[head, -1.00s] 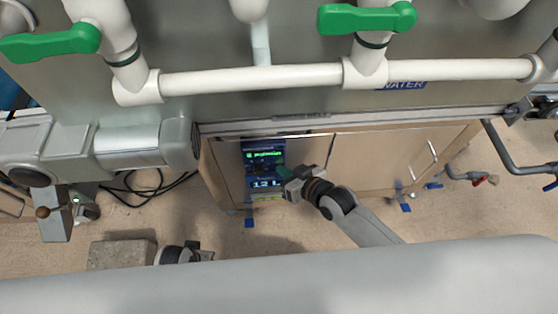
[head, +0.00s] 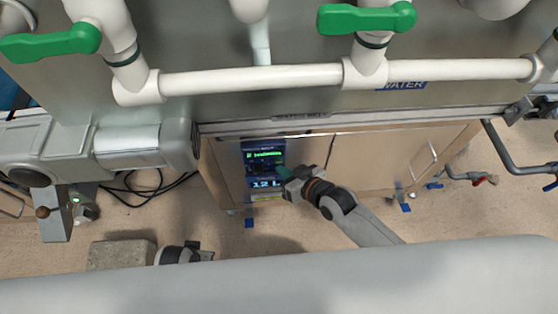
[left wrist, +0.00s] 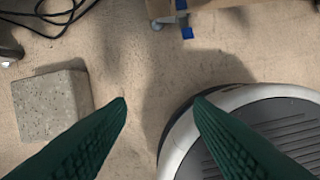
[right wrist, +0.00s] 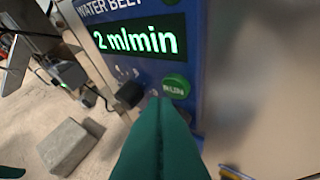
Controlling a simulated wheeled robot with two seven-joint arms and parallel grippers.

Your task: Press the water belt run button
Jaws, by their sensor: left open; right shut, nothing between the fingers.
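The blue water belt panel (right wrist: 146,62) fills the top of the right wrist view, with a lit green "2 ml/min" display (right wrist: 138,40). The round green RUN button (right wrist: 176,86) is on its lower right, beside a dark knob or button (right wrist: 130,95). My right gripper (right wrist: 162,101) is shut and empty, its green fingertips just below and left of the RUN button in the picture. I cannot tell whether they touch it. In the head view, the right gripper (head: 283,173) is at the panel's right edge. My left gripper (left wrist: 161,99) is open and empty above the floor.
The panel is on the front of a wooden cabinet (head: 360,160). White pipes (head: 250,79) with green valve handles (head: 367,18) run above it. A concrete block (left wrist: 50,104) and black cables (head: 150,188) lie on the floor to the left.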

